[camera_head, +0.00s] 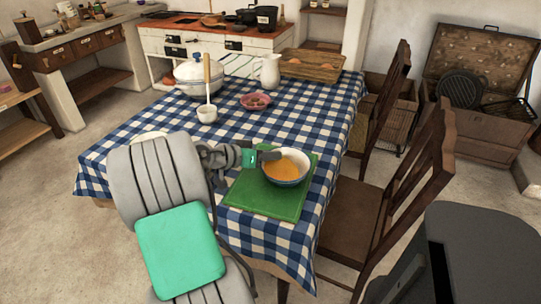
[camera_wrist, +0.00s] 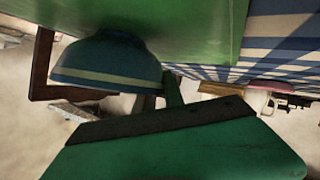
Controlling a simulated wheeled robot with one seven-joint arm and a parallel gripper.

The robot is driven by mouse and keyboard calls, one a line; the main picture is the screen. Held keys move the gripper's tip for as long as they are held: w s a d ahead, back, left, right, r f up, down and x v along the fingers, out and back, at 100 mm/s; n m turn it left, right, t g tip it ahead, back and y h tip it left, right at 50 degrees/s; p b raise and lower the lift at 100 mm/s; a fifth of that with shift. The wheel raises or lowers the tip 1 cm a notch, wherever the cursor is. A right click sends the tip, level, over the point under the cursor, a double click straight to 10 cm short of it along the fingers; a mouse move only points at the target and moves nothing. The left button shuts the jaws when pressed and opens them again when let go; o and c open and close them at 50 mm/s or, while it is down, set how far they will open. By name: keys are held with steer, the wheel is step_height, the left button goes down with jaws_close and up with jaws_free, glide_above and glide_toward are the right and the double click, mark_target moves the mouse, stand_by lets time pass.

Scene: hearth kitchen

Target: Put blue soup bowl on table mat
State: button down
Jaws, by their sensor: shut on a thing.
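The blue soup bowl (camera_head: 286,170), white inside and full of orange soup, is over the green table mat (camera_head: 255,198) near the table's front corner. My gripper (camera_head: 267,156) is shut on the bowl's left rim, and the bowl looks about level. The wrist view shows the bowl's blue outside with a pale stripe (camera_wrist: 105,70), my gripper (camera_wrist: 168,98) at its edge, and the mat (camera_wrist: 190,25) close to the bowl's base. I cannot tell whether the base touches the mat.
Chairs (camera_head: 385,210) line the right side.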

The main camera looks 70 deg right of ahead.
steer(key=c, duration=1.4)
jaws_free()
steer(key=shift+c, duration=0.2)
steer(key=shift+w+a+r, duration=0.15)
steer(key=p+v, duration=0.1)
steer(key=v, duration=1)
steer(key=shift+a, duration=0.25)
steer(key=shift+w+r, duration=0.2)
